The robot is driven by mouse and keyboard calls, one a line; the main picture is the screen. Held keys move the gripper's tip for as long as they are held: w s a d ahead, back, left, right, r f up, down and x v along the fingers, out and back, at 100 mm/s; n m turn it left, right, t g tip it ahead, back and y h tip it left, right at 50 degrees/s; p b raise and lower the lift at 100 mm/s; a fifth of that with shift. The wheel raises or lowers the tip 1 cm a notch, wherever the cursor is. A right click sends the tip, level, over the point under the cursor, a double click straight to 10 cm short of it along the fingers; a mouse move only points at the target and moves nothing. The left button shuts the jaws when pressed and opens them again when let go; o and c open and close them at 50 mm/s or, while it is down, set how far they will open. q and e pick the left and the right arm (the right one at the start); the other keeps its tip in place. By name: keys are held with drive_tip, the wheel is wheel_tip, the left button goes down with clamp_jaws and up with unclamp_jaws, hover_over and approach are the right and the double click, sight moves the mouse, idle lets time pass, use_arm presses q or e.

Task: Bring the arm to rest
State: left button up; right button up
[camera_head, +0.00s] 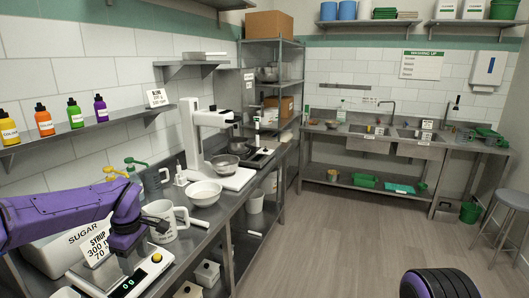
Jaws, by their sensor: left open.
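My left arm comes in from the left, purple, over the front of the left counter. My left gripper (157,224) is dark and open, its fingers beside the white measuring jug (168,235). They overlap the jug in the picture, and I cannot tell whether they touch it. Nothing shows held between them. The scale (128,284) with a lit display stands below the wrist, partly hidden by it. A syrup card (95,248) and the sugar bin (55,256) are behind the arm. My right gripper is not in view.
A white bowl (203,193) and a stand mixer-like depositor (212,150) with a metal bowl stand further along the counter. Colour bottles (74,113) line the wall shelf (60,131) above the arm.

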use_arm(q)
drive_tip(key=s+f+m+t+y+b, duration=0.1)
drive_tip(key=s+f+t+y+b, duration=0.3)
drive_tip(key=f, duration=0.8)
drive_tip(key=s+f+t+y+b, duration=0.25)
drive_tip(key=s+f, duration=0.25)
drive_tip(key=f, duration=0.7)
drive_tip(key=s+d+f+m+g+h+b, duration=0.1)
drive_tip(key=s+f+m+b, duration=0.3)
drive_tip(key=s+f, duration=0.6)
drive_tip(key=s+d+f+m+g+h+b, duration=0.2)
drive_tip(key=s+f, duration=0.8)
drive_tip(key=s, duration=0.8)
drive_tip(key=shift+s+d+f+m+g+h+b, duration=0.2)
drive_tip(key=shift+s+f+m+g+h+b, duration=0.2)
drive_tip(key=shift+m+h+b, duration=0.45)
drive_tip(key=shift+m, duration=0.35)
